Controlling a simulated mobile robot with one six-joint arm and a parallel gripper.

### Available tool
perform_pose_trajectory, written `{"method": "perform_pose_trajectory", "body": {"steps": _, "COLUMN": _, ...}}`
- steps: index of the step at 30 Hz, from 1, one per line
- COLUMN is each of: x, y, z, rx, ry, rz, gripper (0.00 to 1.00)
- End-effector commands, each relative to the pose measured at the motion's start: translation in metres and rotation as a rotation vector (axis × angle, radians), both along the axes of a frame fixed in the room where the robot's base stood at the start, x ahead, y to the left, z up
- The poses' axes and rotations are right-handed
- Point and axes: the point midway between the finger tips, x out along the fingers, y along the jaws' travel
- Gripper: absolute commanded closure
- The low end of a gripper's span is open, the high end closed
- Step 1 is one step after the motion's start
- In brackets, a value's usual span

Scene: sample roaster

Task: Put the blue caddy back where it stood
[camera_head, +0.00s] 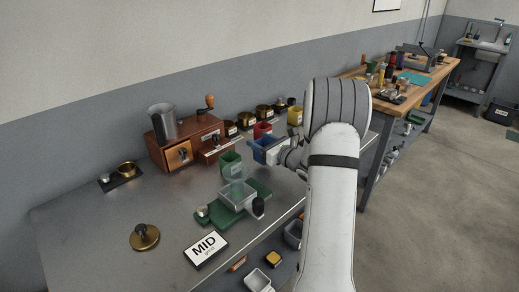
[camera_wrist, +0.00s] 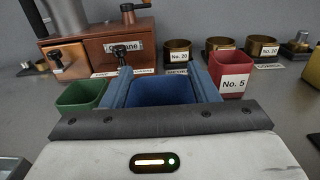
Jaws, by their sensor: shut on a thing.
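The blue caddy (camera_head: 261,152) is an open-topped box, seen in the head view at the end of my arm. My gripper (camera_head: 281,154) is shut on it. In the wrist view the blue caddy (camera_wrist: 162,92) fills the middle, right in front of my gripper, with its open top and inside showing. Its base is hidden, so I cannot tell whether it touches the counter. A green caddy (camera_wrist: 82,96) stands to its left and a red caddy (camera_wrist: 232,76) labelled "No. 5" to its right. A yellow caddy (camera_head: 295,115) stands farther back in the head view.
A copper-brown machine with drawers (camera_head: 185,142) stands behind, against the wall. Several brass tins (camera_head: 247,119) line the back. A green scale with a clear tray (camera_head: 237,195) and a "MID" sign (camera_head: 206,248) are nearer. The metal counter (camera_head: 90,220) is mostly bare at left.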

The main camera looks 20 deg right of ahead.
Motion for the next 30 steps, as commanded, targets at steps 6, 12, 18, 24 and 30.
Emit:
{"method": "perform_pose_trajectory", "body": {"steps": 6, "x": 0.000, "y": 0.000, "z": -0.024, "rx": 0.001, "ry": -0.001, "rz": 0.000, "gripper": 0.73}}
{"method": "perform_pose_trajectory", "body": {"steps": 12, "x": 0.000, "y": 0.001, "z": -0.024, "rx": 0.001, "ry": -0.001, "rz": 0.000, "gripper": 0.73}}
{"method": "perform_pose_trajectory", "body": {"steps": 18, "x": 0.000, "y": 0.001, "z": -0.026, "rx": 0.001, "ry": 0.000, "rz": 0.001, "gripper": 0.38}}
{"method": "perform_pose_trajectory", "body": {"steps": 24, "x": 0.000, "y": 0.001, "z": -0.026, "rx": 0.001, "ry": 0.000, "rz": 0.001, "gripper": 0.24}}
{"method": "perform_pose_trajectory", "body": {"steps": 30, "x": 0.000, "y": 0.001, "z": -0.026, "rx": 0.001, "ry": 0.000, "rz": 0.002, "gripper": 0.24}}
